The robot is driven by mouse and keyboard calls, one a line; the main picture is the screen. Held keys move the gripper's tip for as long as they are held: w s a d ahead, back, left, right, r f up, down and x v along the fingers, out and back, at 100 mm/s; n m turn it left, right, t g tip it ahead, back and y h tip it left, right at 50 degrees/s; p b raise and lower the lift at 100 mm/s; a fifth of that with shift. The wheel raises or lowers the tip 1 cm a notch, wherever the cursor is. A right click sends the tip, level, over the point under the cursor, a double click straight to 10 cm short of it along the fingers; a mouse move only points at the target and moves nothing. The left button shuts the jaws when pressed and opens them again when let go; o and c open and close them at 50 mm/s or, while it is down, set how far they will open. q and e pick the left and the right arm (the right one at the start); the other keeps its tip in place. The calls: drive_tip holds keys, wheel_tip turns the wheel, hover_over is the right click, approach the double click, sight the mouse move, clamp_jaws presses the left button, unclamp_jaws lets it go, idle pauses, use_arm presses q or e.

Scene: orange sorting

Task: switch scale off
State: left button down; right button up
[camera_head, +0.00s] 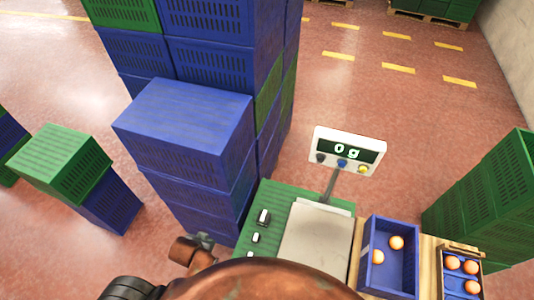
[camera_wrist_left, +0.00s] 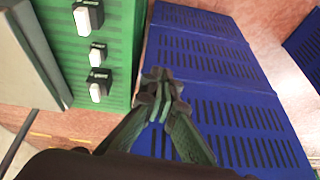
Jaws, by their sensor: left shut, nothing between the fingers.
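The scale's display (camera_head: 347,150) stands on a thin post and reads "0 g". Below the screen are a dark, a blue and a yellow button. The scale's plate (camera_head: 316,235) lies beside a green surface (camera_head: 290,197) carrying several black-and-white switches (camera_head: 264,217). The switches (camera_wrist_left: 97,55) also show at the upper left of the left wrist view. My left gripper (camera_head: 204,241) is left of the switches, apart from them. In the left wrist view its fingers (camera_wrist_left: 162,88) are shut and empty, in front of blue crates. My right gripper is not in view.
Stacked blue crates (camera_head: 187,120) rise close behind my left gripper. A blue crate (camera_head: 402,232) with oranges and a wooden box (camera_head: 443,270) with oranges sit right of the scale. Green crates (camera_head: 485,195) stand at the far right.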

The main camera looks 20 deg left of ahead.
use_arm(q)
drive_tip(key=w+d+r+m+t+h, duration=0.25)
drive_tip(key=w+d+r+t, duration=0.25)
drive_tip(key=w+d, duration=0.5)
drive_tip(key=w+d+r+m+t+h, duration=0.2)
drive_tip(key=w+d+r+t+h, duration=0.3)
drive_tip(key=w+d, duration=0.55)
drive_tip(key=w+d+r+m+t+h, duration=0.2)
drive_tip(key=d+r+m+t+h, duration=0.2)
drive_tip(key=d+r+h, duration=0.3)
drive_tip(key=d+r, duration=0.5)
drive_tip(key=r, duration=0.1)
drive_tip(key=shift+m, duration=0.35)
drive_tip(key=shift+w+h, duration=0.15)
drive_tip(key=shift+h, duration=0.1)
drive_tip(key=b, duration=0.4)
approach(321, 159)
drive_tip(key=w+d+r, duration=0.2)
drive_tip(key=d+r, duration=0.1)
drive_tip(key=d, duration=0.1)
drive_tip(key=shift+w+d+r, duration=0.25)
drive_tip(key=shift+w+d, duration=0.05)
drive_tip(key=shift+w, duration=0.05)
